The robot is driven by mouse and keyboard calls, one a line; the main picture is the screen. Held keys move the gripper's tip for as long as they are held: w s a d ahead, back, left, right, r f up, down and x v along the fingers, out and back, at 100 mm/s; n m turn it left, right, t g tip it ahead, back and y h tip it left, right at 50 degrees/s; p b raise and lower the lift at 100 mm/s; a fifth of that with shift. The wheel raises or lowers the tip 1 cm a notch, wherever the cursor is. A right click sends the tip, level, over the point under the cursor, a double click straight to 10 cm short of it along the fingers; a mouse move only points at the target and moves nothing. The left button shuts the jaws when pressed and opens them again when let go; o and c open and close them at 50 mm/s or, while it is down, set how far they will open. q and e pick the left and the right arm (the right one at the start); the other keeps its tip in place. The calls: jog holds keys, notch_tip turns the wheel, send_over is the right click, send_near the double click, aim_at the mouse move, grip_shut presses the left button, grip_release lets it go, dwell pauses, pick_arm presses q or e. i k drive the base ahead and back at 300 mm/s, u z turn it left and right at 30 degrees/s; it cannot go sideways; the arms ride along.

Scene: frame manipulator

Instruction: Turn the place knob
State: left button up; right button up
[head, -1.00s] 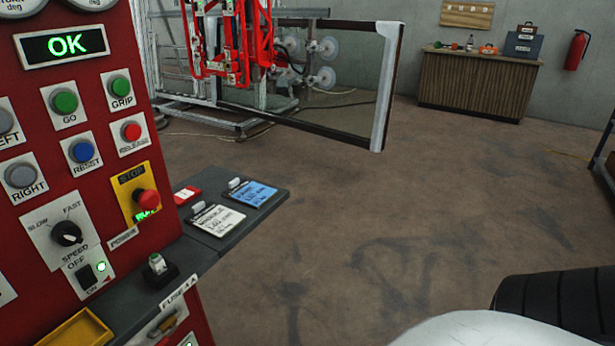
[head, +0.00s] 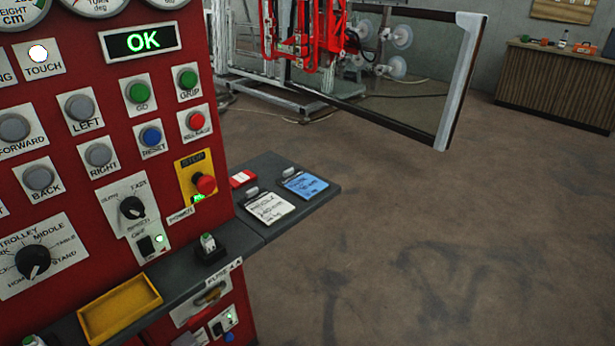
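A red control panel (head: 90,205) fills the left of the head view. A black trolley knob (head: 33,260) sits on a white plate at its lower left, with labels around it including MIDDLE, TABLE and STAND. The plate's left edge is cut off by the frame. Which label the knob points at is hard to tell. A smaller black speed knob (head: 132,207) is higher and to the right, between slow and fast labels. I read no label "place" on either knob. Neither of my grippers is in view.
A red stop button (head: 205,184) and several push buttons surround the knobs. A grey shelf (head: 255,243) with cards and an empty yellow tray (head: 119,308) juts out below. A red frame manipulator (head: 330,40) holds a window frame (head: 370,129) behind. Floor at right is clear.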

aim_at(33, 260)
jog(key=u, duration=1.65)
jog(key=k, duration=0.3)
jog(key=u, duration=0.4)
